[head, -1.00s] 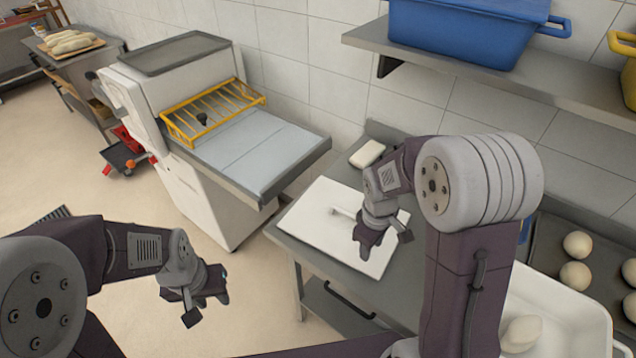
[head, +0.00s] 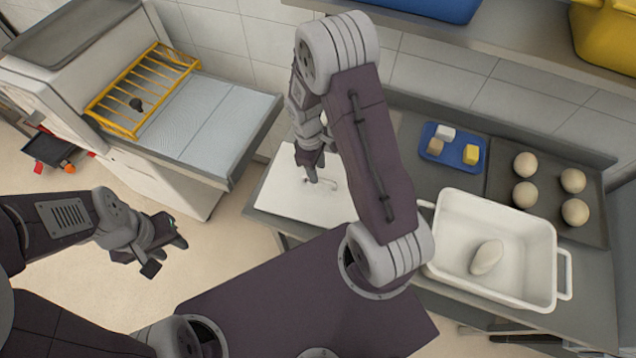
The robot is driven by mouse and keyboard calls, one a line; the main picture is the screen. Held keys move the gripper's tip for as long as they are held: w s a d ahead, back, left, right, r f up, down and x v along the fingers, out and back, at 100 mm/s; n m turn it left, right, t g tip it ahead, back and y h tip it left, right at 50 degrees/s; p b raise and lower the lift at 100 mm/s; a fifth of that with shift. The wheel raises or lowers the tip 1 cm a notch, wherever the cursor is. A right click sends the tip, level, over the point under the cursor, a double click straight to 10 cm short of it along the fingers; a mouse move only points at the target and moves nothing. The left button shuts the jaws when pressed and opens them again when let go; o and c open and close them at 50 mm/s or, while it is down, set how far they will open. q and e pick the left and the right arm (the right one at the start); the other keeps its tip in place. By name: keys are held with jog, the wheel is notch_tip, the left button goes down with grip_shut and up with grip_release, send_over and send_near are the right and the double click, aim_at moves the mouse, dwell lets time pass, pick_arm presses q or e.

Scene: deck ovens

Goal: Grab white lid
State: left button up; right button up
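The white lid (head: 283,199) lies flat at the left end of the grey worktop, a wide white plate with a small raised handle near its middle. My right gripper (head: 312,176) points down over the lid, close beside the handle. It hides part of the lid, and my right arm covers the lid's right side. I cannot tell whether the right fingers are open or touch the handle. My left gripper (head: 168,257) is open and empty, over the floor left of the worktop.
A white tub (head: 450,272) with one dough piece (head: 487,257) stands right of my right arm. Behind it are a blue tray (head: 433,156) with small blocks and a dark tray (head: 548,190) with dough balls. A machine with a yellow guard (head: 118,122) stands left. A shelf (head: 500,45) hangs above.

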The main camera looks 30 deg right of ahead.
aim_at(319, 183)
jog(key=shift+w+f, duration=0.2)
jog(key=shift+f, duration=0.15)
jog(key=f, duration=0.3)
jog(key=s+f+p, duration=0.1)
jog(key=shift+d+f, duration=0.25)
jog(key=shift+f, duration=0.1)
jog(key=shift+w+f, duration=0.2)
jog(key=shift+f, duration=0.05)
jog(key=shift+s+r, duration=0.1)
jog(key=shift+s, duration=0.05)
grip_shut()
dwell(0.5)
